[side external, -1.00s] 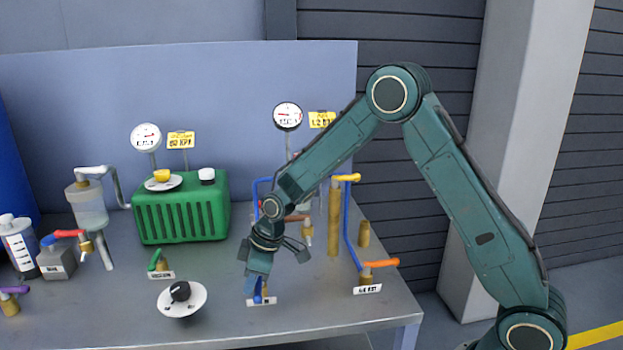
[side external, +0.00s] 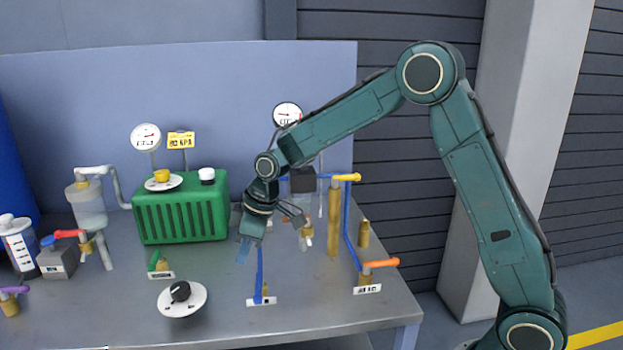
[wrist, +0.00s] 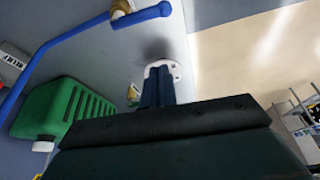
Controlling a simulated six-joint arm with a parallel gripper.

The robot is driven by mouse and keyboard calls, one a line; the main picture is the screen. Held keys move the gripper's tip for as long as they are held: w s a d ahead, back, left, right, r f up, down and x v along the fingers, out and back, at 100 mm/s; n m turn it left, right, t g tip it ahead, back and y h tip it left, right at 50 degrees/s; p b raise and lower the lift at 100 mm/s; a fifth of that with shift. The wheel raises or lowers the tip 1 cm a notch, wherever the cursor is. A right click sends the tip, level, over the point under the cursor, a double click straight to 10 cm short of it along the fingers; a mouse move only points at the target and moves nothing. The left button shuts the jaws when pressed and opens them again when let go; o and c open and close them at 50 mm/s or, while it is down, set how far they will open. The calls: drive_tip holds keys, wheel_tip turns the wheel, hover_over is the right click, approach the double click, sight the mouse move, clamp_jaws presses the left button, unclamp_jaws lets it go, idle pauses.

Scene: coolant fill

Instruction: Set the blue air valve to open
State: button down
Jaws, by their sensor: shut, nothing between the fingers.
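The blue air valve (side external: 259,275) stands near the front of the bench, behind a small white label (side external: 261,301). In the side view its blue lever and pipe merge into one upright line, so its setting is hard to read. The wrist view shows the blue lever (wrist: 142,15) at the top, beside a brass fitting at the end of the blue pipe (wrist: 40,55). The lever lies roughly along the last stretch of pipe. My gripper (side external: 243,252) is shut and empty, above the bench and left of the valve, apart from it. Its fingers (wrist: 157,80) are together.
A green ribbed box (side external: 180,208) stands behind and left of my gripper. A white dial with a black knob (side external: 182,300) is at the front. A green-handled valve (side external: 155,262), an orange-handled valve (side external: 380,264) and a tall yellow-handled post (side external: 334,215) stand nearby.

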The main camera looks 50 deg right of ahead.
sight(259, 290)
drive_tip(key=shift+r, duration=0.85)
wheel_tip(259, 290, down, 10)
drive_tip(key=shift+s+d, duration=0.2)
idle(0.8)
drive_tip(key=shift+f, duration=0.1)
